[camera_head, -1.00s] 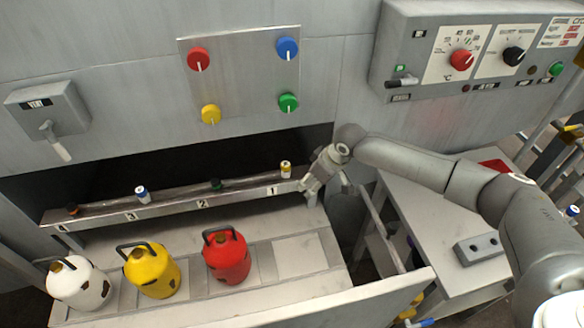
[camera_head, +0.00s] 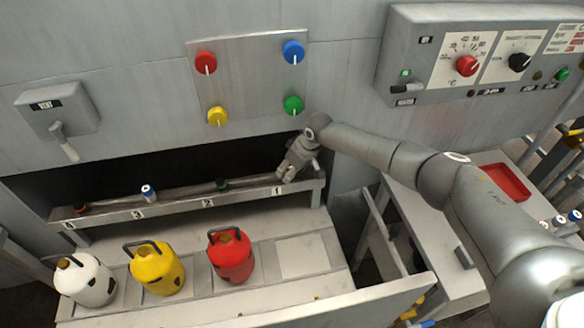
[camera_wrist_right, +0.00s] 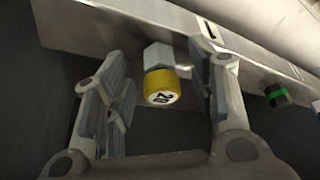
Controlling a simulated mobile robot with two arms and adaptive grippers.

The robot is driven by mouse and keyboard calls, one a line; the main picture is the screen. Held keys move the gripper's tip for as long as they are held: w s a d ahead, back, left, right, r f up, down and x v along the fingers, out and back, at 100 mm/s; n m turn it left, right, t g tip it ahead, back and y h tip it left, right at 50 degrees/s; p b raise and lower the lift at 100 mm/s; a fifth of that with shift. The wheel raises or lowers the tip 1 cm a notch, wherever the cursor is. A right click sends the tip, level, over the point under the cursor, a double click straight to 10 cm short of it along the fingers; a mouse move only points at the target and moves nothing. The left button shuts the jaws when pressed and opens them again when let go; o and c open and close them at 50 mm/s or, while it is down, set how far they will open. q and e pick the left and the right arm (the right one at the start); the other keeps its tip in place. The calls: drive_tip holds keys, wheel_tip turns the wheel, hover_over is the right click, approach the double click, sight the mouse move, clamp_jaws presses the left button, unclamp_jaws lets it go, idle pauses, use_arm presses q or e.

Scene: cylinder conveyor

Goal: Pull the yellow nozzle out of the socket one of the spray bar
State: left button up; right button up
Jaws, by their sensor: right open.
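The yellow nozzle (camera_wrist_right: 161,86), with a white fitting and a numbered face, sits on the spray bar (camera_wrist_right: 110,24) in the right wrist view. In the head view my right gripper hides it at socket one of the spray bar (camera_head: 170,203). My right gripper (camera_wrist_right: 165,100) is open, with one finger on each side of the nozzle. In the head view the right gripper (camera_head: 292,172) is at the bar's right end. A green nozzle (camera_wrist_right: 277,95) shows beside it; it is also at socket two in the head view (camera_head: 221,184). My left gripper is not in view.
White (camera_head: 84,281), yellow (camera_head: 157,268) and red (camera_head: 231,254) canisters stand in front. A panel of coloured knobs (camera_head: 252,82) is above. A red tray (camera_head: 497,182) lies right.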

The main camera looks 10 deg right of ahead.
drive_tip(key=shift+f, duration=0.1)
drive_tip(key=shift+c, duration=0.2)
clamp_jaws()
idle(0.4)
